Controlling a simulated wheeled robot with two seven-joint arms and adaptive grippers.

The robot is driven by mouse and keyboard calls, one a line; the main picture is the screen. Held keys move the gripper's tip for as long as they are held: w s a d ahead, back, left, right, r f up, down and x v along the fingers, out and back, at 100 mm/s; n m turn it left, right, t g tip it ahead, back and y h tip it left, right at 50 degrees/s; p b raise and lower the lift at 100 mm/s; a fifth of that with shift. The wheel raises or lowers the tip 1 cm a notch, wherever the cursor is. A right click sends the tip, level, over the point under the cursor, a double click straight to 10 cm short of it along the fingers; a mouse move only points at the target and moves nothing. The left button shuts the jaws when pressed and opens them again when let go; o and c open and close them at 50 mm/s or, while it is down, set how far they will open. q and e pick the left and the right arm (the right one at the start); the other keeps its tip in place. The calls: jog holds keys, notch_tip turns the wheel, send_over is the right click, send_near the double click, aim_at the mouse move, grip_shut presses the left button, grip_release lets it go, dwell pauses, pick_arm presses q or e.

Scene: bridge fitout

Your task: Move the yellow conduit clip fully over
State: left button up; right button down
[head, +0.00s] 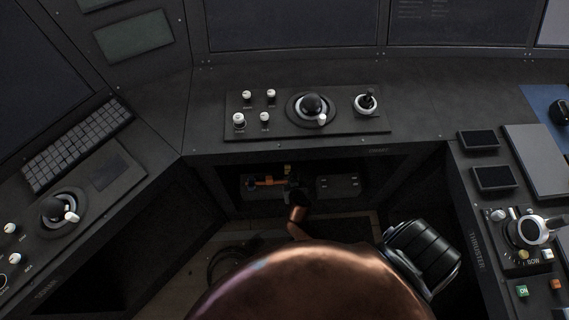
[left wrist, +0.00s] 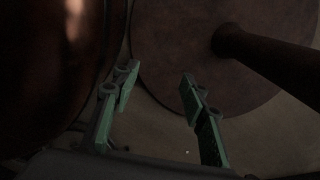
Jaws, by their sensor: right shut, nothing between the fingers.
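The yellow conduit clip looks to be the small yellow piece (head: 287,168) inside the dark recess under the centre console. It is tiny and dim, so how far over it sits cannot be told. My right gripper (head: 294,183) reaches into this recess, dark against dark, close below the yellow piece. It is shut with nothing in it; whether it touches the piece cannot be told. My left gripper (left wrist: 158,78) shows in the left wrist view with its green-padded fingers apart and empty, above the floor.
An orange part (head: 264,181) lies in the recess, left of my right gripper. A dark plate (head: 338,184) is at the recess's right. The console (head: 210,130) overhangs the opening. Cables (head: 228,262) lie at lower left.

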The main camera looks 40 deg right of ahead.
aim_at(288, 165)
jog(key=w+r+m+h, duration=0.1)
jog(key=w+r, duration=0.2)
jog(key=r, duration=0.1)
pick_arm(q)
jog(key=w+d+r+b, duration=0.1)
jog(key=w+r+b, duration=0.4)
jog(key=w+r, duration=0.2)
jog(key=shift+w+d+r, duration=0.3)
jog(key=shift+w, duration=0.6)
pick_arm(e)
jog(key=shift+t, duration=0.5)
jog(key=shift+w+d+f, duration=0.55)
jog(key=shift+w+f, duration=0.2)
jog(key=shift+f, duration=0.45)
jog(key=shift+w+d+f, duration=0.6)
jog(key=shift+w+f, duration=0.1)
jog(key=shift+f, duration=0.5)
jog(key=shift+w+d+f, duration=0.55)
jog(key=shift+w+f, duration=0.2)
jog(key=shift+f, duration=0.45)
pick_arm(q)
jog(key=shift+b, duration=0.3)
pick_arm(e)
jog(key=shift+f, duration=0.1)
